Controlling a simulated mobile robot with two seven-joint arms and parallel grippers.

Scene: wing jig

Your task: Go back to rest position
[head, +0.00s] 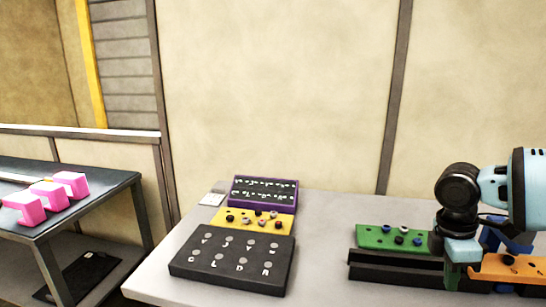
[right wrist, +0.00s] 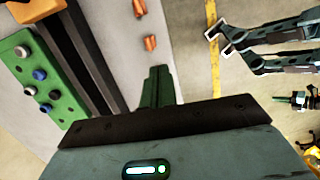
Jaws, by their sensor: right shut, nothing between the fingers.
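My right gripper (head: 452,280) shows at the right of the head view, pointing down over the white table beside the green block. In the right wrist view its dark green fingers (right wrist: 158,86) are together with nothing between them. The green block (head: 392,238) with several dark and light pegs lies left of the gripper, and it also shows in the right wrist view (right wrist: 42,82). The black rail (head: 395,263) runs in front of it, partly hidden by my gripper. My left gripper is in neither view.
An orange block (head: 508,266) and a blue part (head: 505,240) lie close by the right gripper. A black lettered board (head: 232,262), yellow block (head: 253,221) and purple tray (head: 264,191) stand left on the table. Pink blocks (head: 70,184) sit on another table.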

